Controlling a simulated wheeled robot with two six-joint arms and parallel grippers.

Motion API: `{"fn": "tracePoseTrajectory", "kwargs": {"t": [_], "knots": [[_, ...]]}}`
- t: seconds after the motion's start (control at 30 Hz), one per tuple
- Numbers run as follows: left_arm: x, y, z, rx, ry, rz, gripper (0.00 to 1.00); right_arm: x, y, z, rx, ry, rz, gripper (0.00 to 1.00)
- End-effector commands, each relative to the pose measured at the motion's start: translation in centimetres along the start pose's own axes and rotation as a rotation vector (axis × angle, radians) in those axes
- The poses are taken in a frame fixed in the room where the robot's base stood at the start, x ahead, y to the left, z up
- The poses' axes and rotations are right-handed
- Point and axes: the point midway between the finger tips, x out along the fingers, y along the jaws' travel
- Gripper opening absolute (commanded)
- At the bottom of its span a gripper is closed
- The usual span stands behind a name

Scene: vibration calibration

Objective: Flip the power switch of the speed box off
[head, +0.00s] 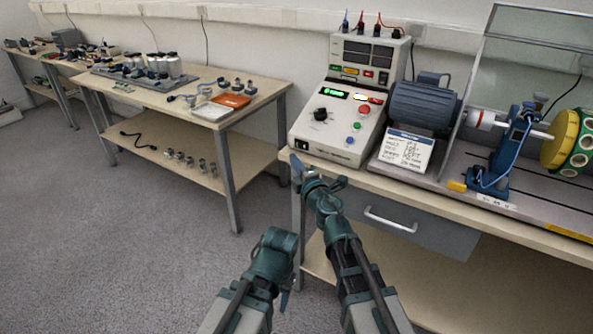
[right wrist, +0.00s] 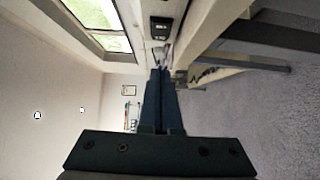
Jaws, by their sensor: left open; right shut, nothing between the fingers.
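The speed box (head: 335,122) is a cream console with a black knob, a lit green display and colored buttons, at the left end of the right bench. Its black power switch (head: 302,145) is on the low front face at the left corner. In the right wrist view the dark switch (right wrist: 162,27) shows just beyond the fingertips; its rocker position is too small to tell. My right gripper (head: 296,165) is shut and empty, just in front of and below the switch, seemingly apart from it. My left gripper (head: 285,297) is open, low in front of the bench.
A motor (head: 424,103) and a printed card (head: 406,150) are right of the box. The bench drawer (head: 420,222) with its handle is below. A second bench (head: 262,90) with parts stands at the left. Open floor (head: 150,250) lies between.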

Motion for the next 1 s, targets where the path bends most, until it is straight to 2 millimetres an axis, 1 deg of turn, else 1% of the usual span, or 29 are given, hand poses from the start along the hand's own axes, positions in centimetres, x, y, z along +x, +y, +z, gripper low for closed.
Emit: {"fn": "tracePoseTrajectory", "kwargs": {"t": [0.03,0.1,0.3,0.67,0.77,1.0], "knots": [[0.0,0.0,0.0,0.000,0.000,0.000,0.50,1.3,0.0,0.4,0.000,0.000,0.000,0.00],[0.0,0.0,0.0,0.000,0.000,0.000,0.50,2.2,0.0,0.9,0.000,0.000,0.000,0.00],[0.0,0.0,0.0,0.000,0.000,0.000,0.50,3.6,0.0,2.0,0.000,0.007,-0.001,0.00],[0.0,0.0,0.0,0.000,0.000,0.000,0.50,3.7,0.0,2.1,0.000,0.009,-0.001,0.00],[0.0,0.0,0.0,0.000,0.000,0.000,0.50,4.4,0.0,2.4,0.000,0.008,0.000,0.00],[0.0,0.0,0.0,0.000,0.000,0.000,0.50,4.3,0.0,2.4,0.000,0.008,0.000,0.00]]}}
